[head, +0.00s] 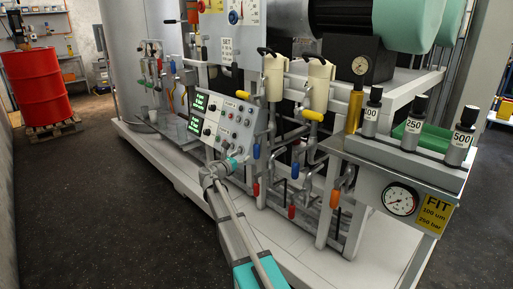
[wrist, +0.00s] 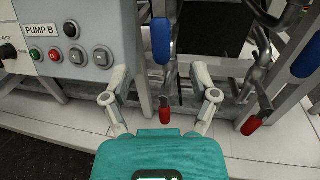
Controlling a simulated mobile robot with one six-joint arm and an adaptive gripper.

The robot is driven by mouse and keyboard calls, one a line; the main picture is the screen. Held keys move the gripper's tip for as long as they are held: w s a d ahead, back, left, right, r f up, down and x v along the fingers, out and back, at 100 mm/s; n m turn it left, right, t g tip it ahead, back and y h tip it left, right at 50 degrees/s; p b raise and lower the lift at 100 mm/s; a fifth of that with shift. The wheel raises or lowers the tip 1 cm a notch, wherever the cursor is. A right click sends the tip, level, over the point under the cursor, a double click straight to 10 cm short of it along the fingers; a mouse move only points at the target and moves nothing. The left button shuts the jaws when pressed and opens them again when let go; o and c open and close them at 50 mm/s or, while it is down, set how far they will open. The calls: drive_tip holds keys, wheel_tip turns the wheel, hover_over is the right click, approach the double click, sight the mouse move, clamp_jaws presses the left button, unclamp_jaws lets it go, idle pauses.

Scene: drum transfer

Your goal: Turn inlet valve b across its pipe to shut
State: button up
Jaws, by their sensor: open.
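My gripper (wrist: 160,74) is open and empty, its two grey fingers spread below a panel marked PUMP B. In the head view it shows only small (head: 234,162), at the panel's lower right. An upright blue valve handle (wrist: 161,40) stands beyond the fingertips, in line with the gap. A red handle (wrist: 164,116) hangs below it, between the fingers in the picture, with no contact visible. A second blue handle (wrist: 306,55) and a second red one (wrist: 251,125) are to the right. I see no label telling which handle is inlet valve b.
The PUMP B panel (wrist: 68,28) is close to the left finger. Grey pipes (wrist: 262,75) and frame posts crowd the right. A white plinth (head: 285,233) runs below. A red drum (head: 36,85) stands far left; the dark floor (head: 90,190) there is clear.

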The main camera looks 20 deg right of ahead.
sight(256, 145)
drive_tip(key=x, duration=1.1)
drive_tip(key=shift+w+d, duration=0.1)
drive_tip(key=shift+c, duration=0.2)
clamp_jaws()
